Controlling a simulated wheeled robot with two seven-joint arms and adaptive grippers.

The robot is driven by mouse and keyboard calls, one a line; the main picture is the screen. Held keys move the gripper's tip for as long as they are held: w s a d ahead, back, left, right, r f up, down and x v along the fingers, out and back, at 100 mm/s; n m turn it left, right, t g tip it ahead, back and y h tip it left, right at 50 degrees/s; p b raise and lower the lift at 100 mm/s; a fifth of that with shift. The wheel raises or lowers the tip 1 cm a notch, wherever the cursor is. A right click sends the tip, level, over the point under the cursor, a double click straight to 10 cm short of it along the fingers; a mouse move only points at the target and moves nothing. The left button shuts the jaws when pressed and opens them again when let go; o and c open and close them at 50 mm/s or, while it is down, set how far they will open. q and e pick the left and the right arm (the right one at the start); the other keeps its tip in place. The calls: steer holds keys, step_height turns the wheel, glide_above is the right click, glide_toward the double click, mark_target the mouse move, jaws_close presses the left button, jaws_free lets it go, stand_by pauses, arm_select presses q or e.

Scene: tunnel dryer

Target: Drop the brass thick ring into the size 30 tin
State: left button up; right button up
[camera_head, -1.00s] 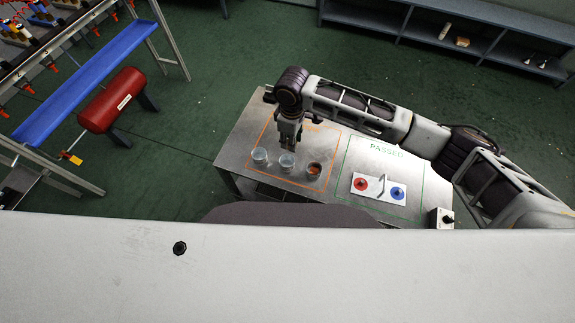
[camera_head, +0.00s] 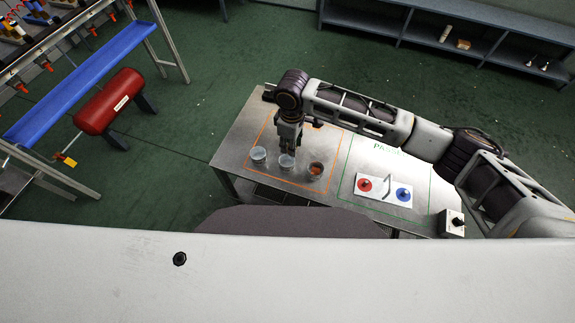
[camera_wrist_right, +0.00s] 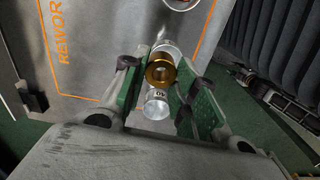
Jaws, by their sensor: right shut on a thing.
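The brass thick ring (camera_wrist_right: 161,72) is between the fingers of my right gripper (camera_wrist_right: 158,82), which is shut on it. In the head view the right gripper (camera_head: 288,147) points down above the middle of three tins, the ring hidden there. The tins are a left clear one (camera_head: 258,156), the middle one (camera_head: 287,163) and a right one (camera_head: 316,170) with reddish-brown contents. In the wrist view one tin (camera_wrist_right: 156,106) carries a label that seems to read 40; another tin (camera_wrist_right: 168,48) is partly behind the ring. Other labels are unreadable. My left gripper is out of view.
The tins stand inside an orange outline on a metal table (camera_head: 238,150). To the right, a white plate (camera_head: 384,189) with red and blue knobs lies in a green outline, and a small control box (camera_head: 451,223) sits at the corner.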

steer(key=shift+f, duration=0.1)
stand_by(0.3)
steer(key=o, duration=0.9)
steer(key=shift+o, duration=0.2)
step_height(320, 180, up, 12)
stand_by(0.3)
stand_by(0.9)
